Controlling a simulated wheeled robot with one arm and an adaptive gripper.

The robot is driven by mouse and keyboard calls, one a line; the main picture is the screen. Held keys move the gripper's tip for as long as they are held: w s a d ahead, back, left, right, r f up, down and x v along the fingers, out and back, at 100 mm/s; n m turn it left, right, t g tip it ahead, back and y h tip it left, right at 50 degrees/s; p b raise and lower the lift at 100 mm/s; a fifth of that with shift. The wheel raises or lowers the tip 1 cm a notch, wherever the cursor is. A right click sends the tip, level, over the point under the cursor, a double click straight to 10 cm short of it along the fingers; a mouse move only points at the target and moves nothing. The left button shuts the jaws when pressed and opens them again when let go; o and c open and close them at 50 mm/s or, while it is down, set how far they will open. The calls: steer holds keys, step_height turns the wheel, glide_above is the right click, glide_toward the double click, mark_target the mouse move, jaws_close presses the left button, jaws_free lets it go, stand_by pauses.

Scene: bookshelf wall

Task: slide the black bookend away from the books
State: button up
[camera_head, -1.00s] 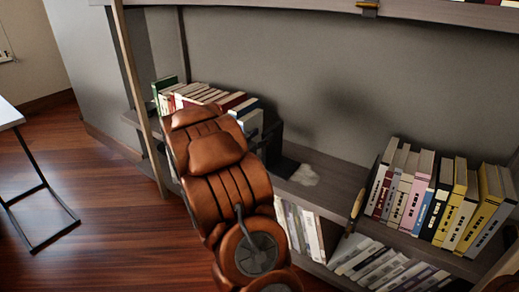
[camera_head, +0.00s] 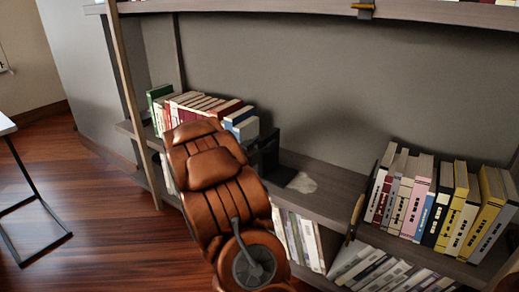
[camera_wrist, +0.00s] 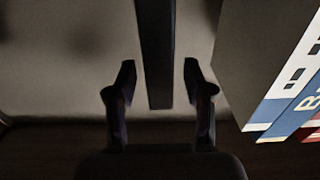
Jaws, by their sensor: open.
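The black bookend (camera_head: 270,148) stands on the middle shelf, just right of the left row of books (camera_head: 200,112). In the wrist view its dark upright plate (camera_wrist: 155,45) shows edge-on between the two fingers of my gripper (camera_wrist: 159,68). The fingers are apart, with a visible gap on each side of the plate. The end books (camera_wrist: 270,70) of the row are close to the right finger in the wrist view. In the head view, my brown arm hides part of the shelf front, and the dark gripper is hard to separate from the bookend.
The shelf (camera_head: 325,185) right of the bookend is bare, with a pale patch (camera_head: 301,182) on it, up to another row of books (camera_head: 440,205). More books (camera_head: 300,235) stand on the shelf below. An upper shelf (camera_head: 300,8) runs overhead.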

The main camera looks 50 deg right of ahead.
mark_target(270, 138)
steer(key=shift+w+d+f+b, duration=0.1)
steer(key=shift+d+b, duration=0.6)
steer(key=shift+d, duration=1.7)
jaws_close()
